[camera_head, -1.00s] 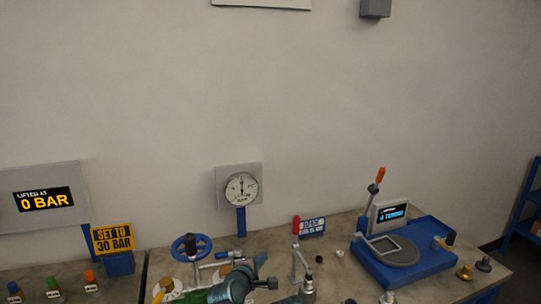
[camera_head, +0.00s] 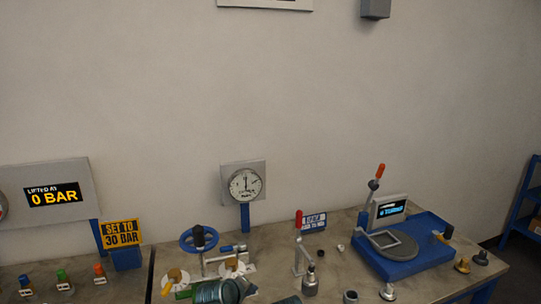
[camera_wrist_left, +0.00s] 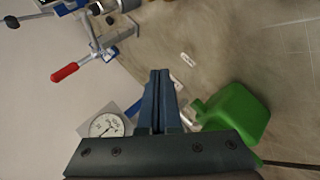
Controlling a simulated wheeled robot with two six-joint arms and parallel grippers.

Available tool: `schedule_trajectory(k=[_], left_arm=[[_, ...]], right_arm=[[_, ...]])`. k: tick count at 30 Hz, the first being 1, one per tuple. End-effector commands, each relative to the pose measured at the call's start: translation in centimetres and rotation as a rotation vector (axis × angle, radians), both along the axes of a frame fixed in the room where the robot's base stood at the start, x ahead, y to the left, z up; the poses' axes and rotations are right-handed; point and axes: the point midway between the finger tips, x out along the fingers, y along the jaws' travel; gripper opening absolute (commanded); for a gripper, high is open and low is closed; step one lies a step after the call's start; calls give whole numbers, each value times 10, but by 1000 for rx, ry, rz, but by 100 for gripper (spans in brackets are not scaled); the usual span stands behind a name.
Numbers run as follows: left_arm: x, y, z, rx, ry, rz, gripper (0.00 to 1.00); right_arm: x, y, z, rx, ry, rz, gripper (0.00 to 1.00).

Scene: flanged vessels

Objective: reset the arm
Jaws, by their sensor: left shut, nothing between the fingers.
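My left gripper (camera_wrist_left: 159,85) shows in the left wrist view with its two dark blue fingers together, and nothing is between them. It hangs over the bench, apart from the green container (camera_wrist_left: 236,112) to its right in that view. My right gripper is in neither view.
The pressure gauge (camera_head: 245,184) stands at the bench's back. A red-handled lever (camera_head: 299,220) stands in the middle, and a blue machine (camera_head: 410,258) at the right. Small metal parts lie at the front right.

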Motion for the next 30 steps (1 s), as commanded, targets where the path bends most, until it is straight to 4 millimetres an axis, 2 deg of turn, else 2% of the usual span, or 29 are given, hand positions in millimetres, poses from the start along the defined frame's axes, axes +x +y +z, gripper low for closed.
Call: schedule_trajectory(k=[3,9,13,19,20,21,30], left_arm=[[-22,19,-23,173,82,-126,0],[-69,58,-55,443,256,-380,0],[-99,82,-67,562,366,-533,0],[-141,113,-74,674,519,-742,0],[-145,113,-75,683,533,-768,0],[-147,102,-75,692,528,-788,0],[-172,47,-75,765,548,-940,0]], right_arm=[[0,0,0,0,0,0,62],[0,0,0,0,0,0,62],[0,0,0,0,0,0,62],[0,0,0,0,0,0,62],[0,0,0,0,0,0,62],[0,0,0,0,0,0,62],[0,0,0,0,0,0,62]])
